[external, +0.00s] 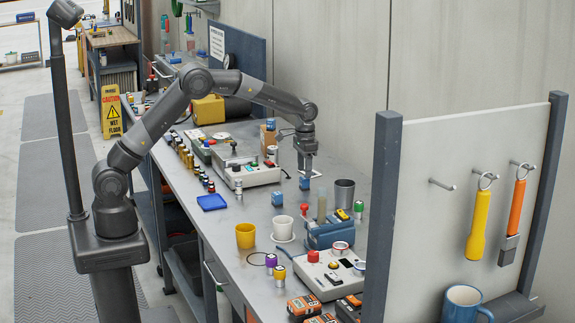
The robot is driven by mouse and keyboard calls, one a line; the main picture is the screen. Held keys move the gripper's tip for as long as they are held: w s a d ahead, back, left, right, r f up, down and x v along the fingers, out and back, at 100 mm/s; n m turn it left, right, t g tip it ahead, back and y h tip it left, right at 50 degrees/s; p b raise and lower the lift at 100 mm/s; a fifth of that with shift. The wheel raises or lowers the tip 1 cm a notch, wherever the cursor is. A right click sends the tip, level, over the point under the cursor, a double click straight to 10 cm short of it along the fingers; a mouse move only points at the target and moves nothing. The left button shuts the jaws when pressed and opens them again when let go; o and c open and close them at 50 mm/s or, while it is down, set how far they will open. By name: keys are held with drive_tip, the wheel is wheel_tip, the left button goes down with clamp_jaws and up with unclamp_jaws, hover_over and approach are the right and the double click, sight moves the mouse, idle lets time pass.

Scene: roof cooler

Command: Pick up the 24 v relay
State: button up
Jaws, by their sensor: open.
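Small blue relay-like blocks stand on the grey workbench (225,235). One blue block (304,184) is directly below my gripper (305,173), at or just under the fingertips. Another blue block (277,198) stands a little to the left and nearer. The labels are too small to read, so I cannot tell which one is the 24 V relay. My gripper points straight down and is open. Whether its fingers are around the block below or just above it is too small to tell.
A control box (245,174) is to the left. A white cup (284,228), a yellow cup (245,236) and a blue tray (212,202) stand nearer. A panel (465,200) rises at the right.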

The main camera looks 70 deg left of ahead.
sight(305, 180)
wheel_tip(305, 180, down, 5)
drive_tip(key=shift+f, duration=0.1)
drive_tip(key=c, duration=1)
drive_tip(key=shift+c, duration=0.2)
